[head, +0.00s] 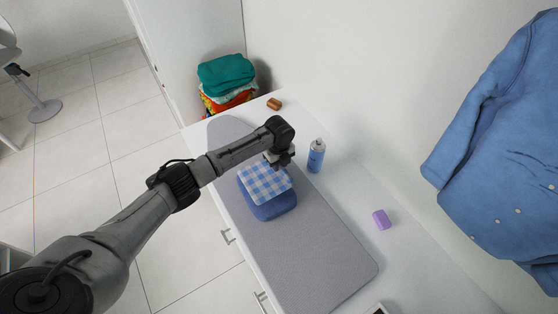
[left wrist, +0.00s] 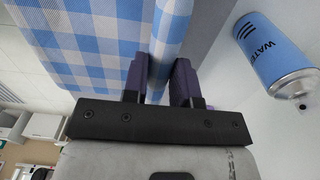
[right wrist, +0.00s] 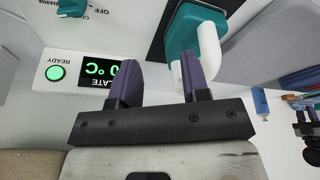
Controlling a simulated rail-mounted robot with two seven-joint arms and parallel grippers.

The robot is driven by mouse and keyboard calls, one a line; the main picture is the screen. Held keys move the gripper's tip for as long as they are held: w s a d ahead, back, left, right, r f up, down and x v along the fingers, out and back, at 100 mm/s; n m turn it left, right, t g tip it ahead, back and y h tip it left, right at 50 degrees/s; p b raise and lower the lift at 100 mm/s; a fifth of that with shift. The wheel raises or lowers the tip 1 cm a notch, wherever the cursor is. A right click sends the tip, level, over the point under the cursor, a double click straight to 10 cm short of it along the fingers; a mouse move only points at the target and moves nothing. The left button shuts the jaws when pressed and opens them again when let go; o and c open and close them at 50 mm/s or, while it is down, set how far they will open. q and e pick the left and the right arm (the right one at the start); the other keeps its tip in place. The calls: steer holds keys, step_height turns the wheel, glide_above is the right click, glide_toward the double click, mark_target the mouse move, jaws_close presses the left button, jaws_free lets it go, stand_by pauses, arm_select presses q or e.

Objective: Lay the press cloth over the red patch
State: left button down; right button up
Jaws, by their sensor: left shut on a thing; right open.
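The press cloth (head: 265,182), blue-and-white checked, is over the back part of a folded blue garment (head: 272,210) on the grey ironing board (head: 305,250). My left gripper (head: 279,158) is shut on the cloth's far edge; the cloth also fills the left wrist view (left wrist: 95,40), pinched between the fingers (left wrist: 160,75). I cannot tell whether the cloth touches the garment all over. The red patch is not visible. My right gripper (right wrist: 155,80) is open, in front of a teal and white iron (right wrist: 200,30); it is outside the head view.
A blue water spray can (head: 316,156) stands right of the cloth, near the left gripper (left wrist: 275,55). A purple block (head: 381,219), a brown block (head: 274,103) and stacked clothes (head: 226,75) lie around. A blue shirt (head: 500,150) hangs at right. The board's front half is clear.

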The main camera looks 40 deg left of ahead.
arm_select(q)
steer(key=shift+f+b, duration=0.9)
steer(key=shift+f, duration=1.1)
steer(key=c, duration=0.8)
jaws_free()
step_height(320, 180, up, 14)
steer(key=shift+f+p, duration=0.1)
steer(key=shift+p, duration=0.25)
